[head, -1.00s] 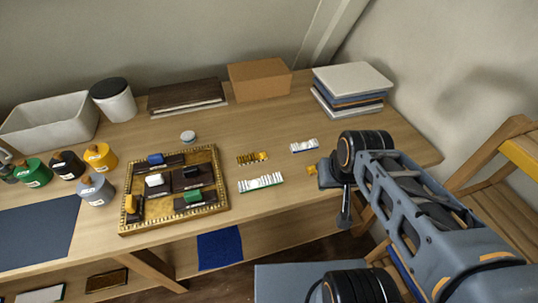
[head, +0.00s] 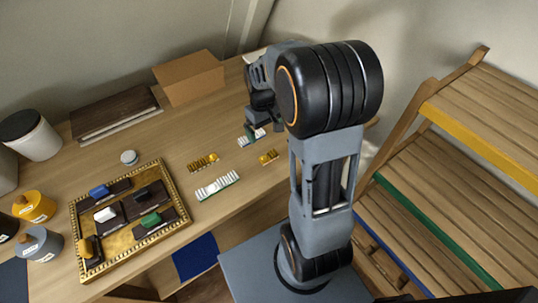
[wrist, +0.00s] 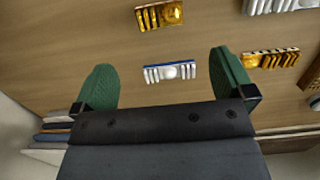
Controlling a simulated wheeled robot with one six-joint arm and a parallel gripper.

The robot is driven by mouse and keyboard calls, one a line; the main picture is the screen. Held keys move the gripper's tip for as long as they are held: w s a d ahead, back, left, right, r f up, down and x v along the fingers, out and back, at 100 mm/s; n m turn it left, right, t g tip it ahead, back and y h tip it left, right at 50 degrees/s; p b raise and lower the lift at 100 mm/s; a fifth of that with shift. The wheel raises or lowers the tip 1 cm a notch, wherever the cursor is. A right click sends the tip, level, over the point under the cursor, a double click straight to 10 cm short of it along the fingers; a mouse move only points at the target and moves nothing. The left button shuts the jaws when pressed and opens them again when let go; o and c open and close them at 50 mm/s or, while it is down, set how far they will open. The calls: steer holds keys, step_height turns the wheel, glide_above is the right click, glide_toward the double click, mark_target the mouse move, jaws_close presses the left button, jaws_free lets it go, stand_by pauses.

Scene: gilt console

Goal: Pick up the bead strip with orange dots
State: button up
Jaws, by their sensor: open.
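Several small bead strips lie flat on the table. A white-beaded strip with a blue edge (wrist: 169,72) shows between my gripper's (wrist: 164,78) two green fingertips in the wrist view; in the head view it (head: 246,140) is partly hidden under my gripper (head: 257,122). A short gold strip (head: 268,157) lies nearer the front edge, also in the wrist view (wrist: 159,15). A longer gold strip (head: 203,163) lies to the left, and it shows right of the fingers in the wrist view (wrist: 270,59). I cannot make out orange dots on any strip. My gripper is open and empty, above the table.
A white strip with a green edge (head: 217,187) lies near the front. A gilt-framed tray (head: 80,251) with dark blocks stands left. A cardboard box (head: 189,77) and dark books (head: 115,111) are at the back. Slatted wooden shelving (head: 440,160) stands right.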

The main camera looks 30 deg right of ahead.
mark_target(268, 154)
steer(key=f, duration=0.3)
steer(key=s+f, duration=0.1)
steer(key=f, duration=0.7)
steer(key=shift+s+d+p, duration=0.1)
steer(key=shift+s+p, duration=0.15)
steer(key=shift+p, duration=0.15)
steer(key=shift+r, duration=0.1)
steer(key=shift+c, duration=0.2)
steer(key=c, duration=0.9)
